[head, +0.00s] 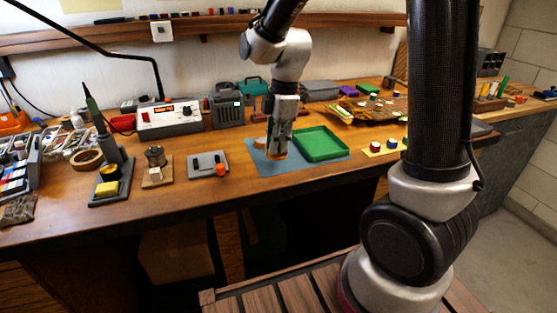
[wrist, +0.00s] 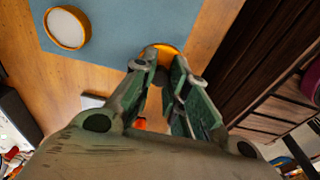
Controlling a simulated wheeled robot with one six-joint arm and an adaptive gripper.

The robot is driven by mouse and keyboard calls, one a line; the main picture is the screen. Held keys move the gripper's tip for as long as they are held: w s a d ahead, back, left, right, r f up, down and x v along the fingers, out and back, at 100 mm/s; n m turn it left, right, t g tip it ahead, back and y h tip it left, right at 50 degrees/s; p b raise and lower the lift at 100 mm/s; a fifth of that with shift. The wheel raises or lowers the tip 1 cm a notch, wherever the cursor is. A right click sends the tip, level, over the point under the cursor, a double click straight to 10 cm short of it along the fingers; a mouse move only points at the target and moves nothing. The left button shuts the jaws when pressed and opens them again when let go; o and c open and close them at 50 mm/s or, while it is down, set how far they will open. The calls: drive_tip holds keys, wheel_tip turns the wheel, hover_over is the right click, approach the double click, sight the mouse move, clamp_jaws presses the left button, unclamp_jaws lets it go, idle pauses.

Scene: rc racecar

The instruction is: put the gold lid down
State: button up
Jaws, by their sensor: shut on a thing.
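My gripper (head: 279,147) is shut on the gold lid (head: 278,156), at the front part of the blue mat (head: 258,165). In the wrist view the gold lid (wrist: 160,49) shows as an orange-gold arc at the fingertips of my gripper (wrist: 164,60), partly hidden by the fingers. I cannot tell whether the lid touches the mat or hangs just above it. A round gold-rimmed tin with a pale inside (wrist: 68,28) stands on the mat, apart from the gripper. In the head view this tin (head: 260,143) is just left of and behind the fingers.
A grey plate with a small orange cap (head: 220,169) lies to the left. A soldering station (head: 168,118) and a grey box (head: 226,112) stand behind. Bare bench (head: 190,200) shows along the front edge.

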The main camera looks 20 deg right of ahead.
sight(277, 156)
drive_tip(key=shift+f, duration=2.15)
drive_tip(key=shift+f, duration=0.1)
drive_tip(key=o, duration=0.7)
drive_tip(key=shift+o, duration=0.2)
wheel_tip(277, 156, up, 12)
drive_tip(key=d, duration=0.1)
drive_tip(key=s+d+r+m+t, duration=0.2)
drive_tip(key=s+d+r+m, duration=0.1)
drive_tip(key=s+d+m, duration=0.4)
drive_tip(key=s+d+r+m+t+h, duration=0.1)
drive_tip(key=s+d+r+m+t, duration=0.1)
drive_tip(key=s+d+m, duration=0.4)
drive_tip(key=s+r+m, duration=0.1)
drive_tip(key=s+m, duration=0.4)
drive_tip(key=s, duration=0.1)
drive_tip(key=shift+d, duration=0.35)
